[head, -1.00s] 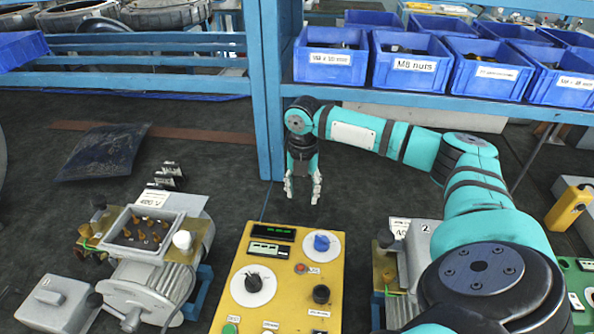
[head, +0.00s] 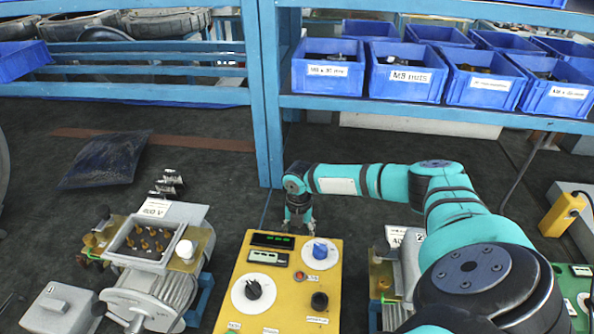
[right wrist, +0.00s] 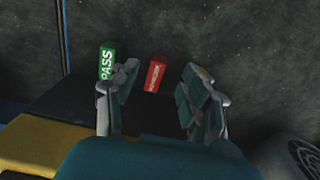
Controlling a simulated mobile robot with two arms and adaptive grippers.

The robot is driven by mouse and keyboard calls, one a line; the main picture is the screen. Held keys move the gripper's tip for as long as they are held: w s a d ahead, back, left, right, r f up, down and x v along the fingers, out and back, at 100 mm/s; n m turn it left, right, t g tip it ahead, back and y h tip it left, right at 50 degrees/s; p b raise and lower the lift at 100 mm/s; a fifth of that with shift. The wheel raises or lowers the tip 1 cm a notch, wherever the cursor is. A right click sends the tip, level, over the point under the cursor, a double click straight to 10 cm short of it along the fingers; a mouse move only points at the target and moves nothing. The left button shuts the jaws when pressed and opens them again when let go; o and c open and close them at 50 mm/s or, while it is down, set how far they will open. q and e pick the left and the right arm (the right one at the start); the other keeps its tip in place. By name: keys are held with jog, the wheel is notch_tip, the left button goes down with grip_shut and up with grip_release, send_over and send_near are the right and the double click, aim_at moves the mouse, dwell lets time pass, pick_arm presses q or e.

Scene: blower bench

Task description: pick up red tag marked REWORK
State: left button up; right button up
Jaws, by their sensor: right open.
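The red tag (right wrist: 154,76) shows in the right wrist view with white lettering too small to read surely. It appears in the gap between the fingers of my right gripper (right wrist: 162,82), nearer the left finger. The gripper is open and empty; contact with the tag cannot be told. A green tag marked PASS (right wrist: 106,63) stands just left of the left finger. In the head view, my right gripper (head: 299,218) points down behind the far edge of the yellow test panel (head: 270,300). I cannot make out the tags there. My left gripper is not in view.
A motor with an open terminal box (head: 145,240) stands left of the panel, and another unit marked 2 (head: 405,265) stands right. A blue shelf post (head: 266,110) rises behind my right gripper. Blue bins (head: 408,72) fill the shelf. Dark floor lies left of the post.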

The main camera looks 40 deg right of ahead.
jog(key=f, duration=0.3)
jog(key=shift+a+f, duration=0.2)
jog(key=shift+f, duration=0.1)
grip_shut()
jog(key=shift+r, duration=0.1)
